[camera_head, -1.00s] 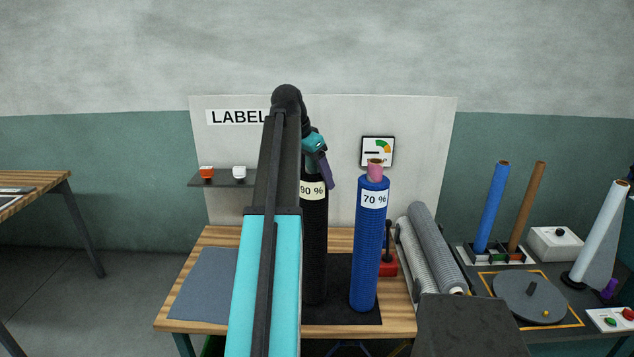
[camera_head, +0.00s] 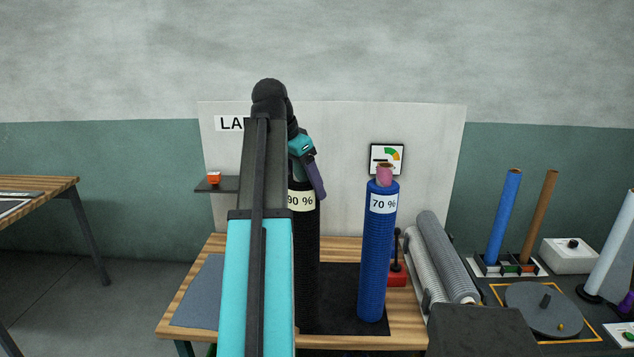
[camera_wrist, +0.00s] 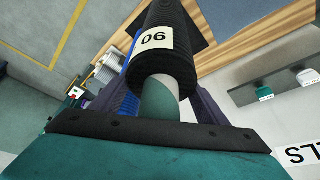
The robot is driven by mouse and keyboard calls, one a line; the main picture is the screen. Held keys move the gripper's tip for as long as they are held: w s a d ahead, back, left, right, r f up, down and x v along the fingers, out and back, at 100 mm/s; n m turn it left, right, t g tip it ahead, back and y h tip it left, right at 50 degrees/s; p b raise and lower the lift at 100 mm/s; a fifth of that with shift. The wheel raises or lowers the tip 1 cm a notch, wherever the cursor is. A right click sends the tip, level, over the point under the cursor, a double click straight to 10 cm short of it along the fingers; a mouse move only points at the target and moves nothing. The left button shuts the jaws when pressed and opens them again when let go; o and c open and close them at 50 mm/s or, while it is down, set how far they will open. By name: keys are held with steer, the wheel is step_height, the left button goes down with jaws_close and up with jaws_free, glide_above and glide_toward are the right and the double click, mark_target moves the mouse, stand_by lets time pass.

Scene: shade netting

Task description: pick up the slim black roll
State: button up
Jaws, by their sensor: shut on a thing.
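The slim black roll (camera_head: 307,255) is upright in the head view, with a "90 %" label and partly hidden by my arm. My gripper (camera_head: 312,178) is at its top end. In the wrist view, the purple fingers of my gripper (camera_wrist: 163,105) are shut on the pale core that sticks out of the black roll (camera_wrist: 163,58). The roll's lower end is close to the dark mat (camera_head: 345,315); I cannot tell whether it touches.
A blue roll (camera_head: 378,255) labelled "70 %" stands close on the right. Grey rolls (camera_head: 440,260) lie beyond it, beside a small red device (camera_head: 397,276). A shelf (camera_head: 222,185) is on the white board. The grey pad (camera_head: 203,290) on the bench's left is clear.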

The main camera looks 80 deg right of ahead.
mark_target(295, 192)
steer(key=shift+w+a+r+b, duration=0.15)
steer(key=shift+w+a, duration=0.25)
steer(key=shift+a, duration=0.6)
steer(key=shift+w+a+r+b, duration=0.1)
steer(key=shift+w+a+b, duration=0.2)
steer(key=shift+a, duration=0.65)
steer(key=shift+w+a+r+b, duration=0.15)
steer(key=shift+w+a, duration=0.3)
steer(key=shift+a, duration=0.55)
steer(key=shift+f, duration=0.1)
